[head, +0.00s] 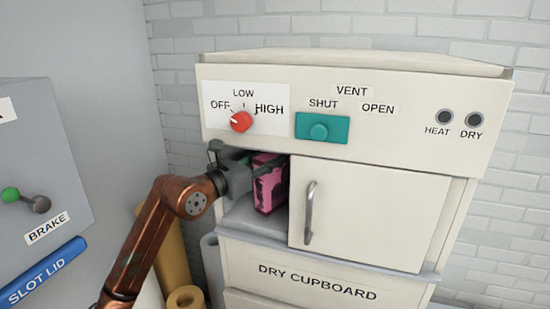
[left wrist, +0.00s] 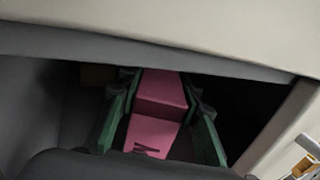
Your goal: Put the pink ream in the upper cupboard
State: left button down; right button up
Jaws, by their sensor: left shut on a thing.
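The pink ream (head: 266,194) is in the open left part of the upper cupboard (head: 250,219), at the edge of the white door. My left gripper (head: 267,170) reaches into the opening from the left and is shut on the ream. In the left wrist view the pink ream (left wrist: 158,104) lies between the green finger pads of my left gripper (left wrist: 160,98), inside the dark cupboard space. I cannot tell whether the ream rests on the cupboard floor. My right gripper is not in view.
The white door (head: 370,213) with a metal handle (head: 309,212) covers the right part of the opening. A panel with a red knob (head: 241,121) and a teal vent slider (head: 321,128) is above. Tan rolls (head: 185,298) stand at lower left. A grey cabinet (head: 60,140) is at left.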

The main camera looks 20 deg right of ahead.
pick_arm(q)
jog(key=shift+w+d+f+p, duration=0.2)
jog(key=shift+d+f+p, duration=0.25)
jog(key=shift+d+f, duration=0.2)
jog(key=c, duration=1.6)
grip_release()
jog(key=shift+d+f, duration=0.15)
jog(key=shift+o, duration=1)
jog(key=shift+a, duration=0.2)
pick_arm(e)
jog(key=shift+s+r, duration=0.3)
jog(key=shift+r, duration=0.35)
pick_arm(q)
jog(key=shift+d, duration=0.1)
